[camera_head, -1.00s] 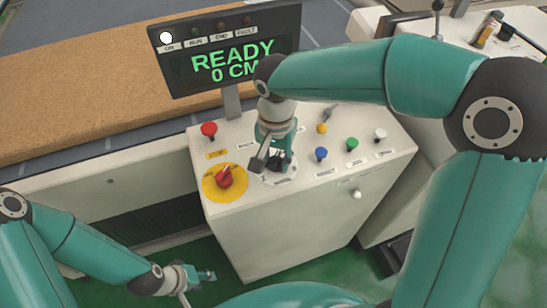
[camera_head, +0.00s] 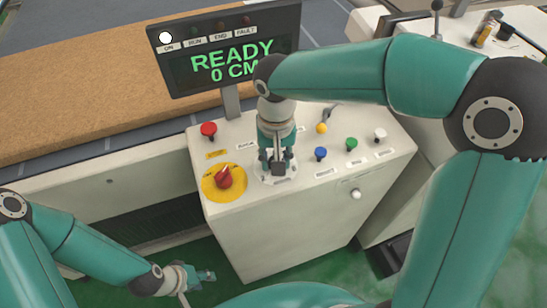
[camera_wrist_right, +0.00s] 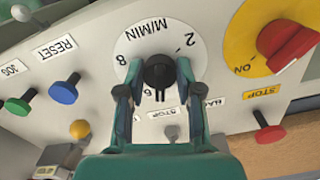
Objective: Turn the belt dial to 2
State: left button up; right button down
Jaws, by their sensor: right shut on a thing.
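The belt dial is a white round plate (camera_wrist_right: 140,42) marked M/MIN with 2 and 8, with a black knob (camera_wrist_right: 158,70) at its middle. It is on the control box top, and in the head view my right gripper mostly covers it. My right gripper (camera_head: 277,167) points down on the dial; the right wrist view shows its two fingers (camera_wrist_right: 159,80) shut on the knob from both sides. I cannot tell which mark the knob points to. My left gripper (camera_head: 197,281) is low at the left, empty, its fingers apart.
The control box (camera_head: 290,225) also carries a red rotary switch (camera_head: 224,177) on a yellow plate, a red button (camera_head: 209,129), and blue (camera_head: 320,153), green (camera_head: 351,144), white (camera_head: 380,134) and yellow (camera_head: 321,128) buttons. The screen (camera_head: 225,50) reads READY, 0 CM.

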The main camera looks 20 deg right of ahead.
jog(key=n, duration=0.3)
jog(key=shift+w+d+r+n, duration=0.1)
jog(key=shift+w+r+n, duration=0.05)
jog(key=shift+n, duration=0.25)
jog(key=n, duration=0.3)
jog(key=shift+n+p, duration=0.3)
jog(key=shift+p, duration=0.05)
jog(key=n+p, duration=0.1)
jog(key=n, duration=0.5)
jog(key=n+p, duration=0.1)
jog(key=n, duration=0.5)
jog(key=shift+w+r+n+p, duration=0.1)
jog(key=shift+n+p, duration=0.25)
jog(key=shift+n, duration=0.05)
jog(key=n+p, duration=0.1)
jog(key=n, duration=0.2)
jog(key=shift+w+n+p, duration=0.1)
jog(key=shift+n+p, duration=0.5)
jog(key=shift+n, duration=1.3)
